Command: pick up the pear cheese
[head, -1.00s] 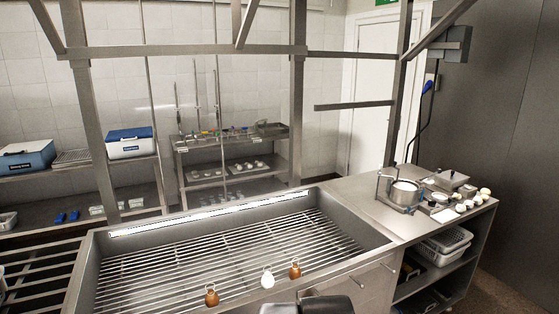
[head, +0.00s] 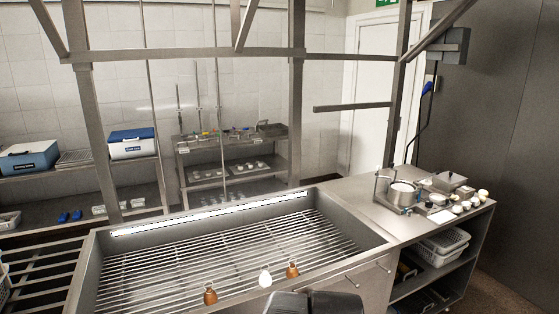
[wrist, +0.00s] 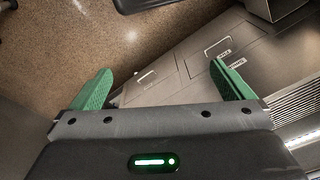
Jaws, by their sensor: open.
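Three pear-shaped cheeses show in the head view at the near edge of the slatted metal basin: a white one (head: 265,279) in the middle, a brown one (head: 210,297) to its left and another brown one (head: 292,271) to its right. They are apart from each other. In the wrist view my gripper (wrist: 164,83) has its two green fingers spread wide, with nothing between them. It points at the floor and the steel cabinet front, and no cheese shows there. In the head view a dark part of my arm is at the bottom edge, just right of the cheeses.
The slatted basin (head: 99,262) has a raised rim and fills the middle. A steel counter (head: 345,189) on the right holds a pot (head: 402,194) and several small white items. Steel posts and bars frame the basin. Open floor (wrist: 60,40) shows in the wrist view.

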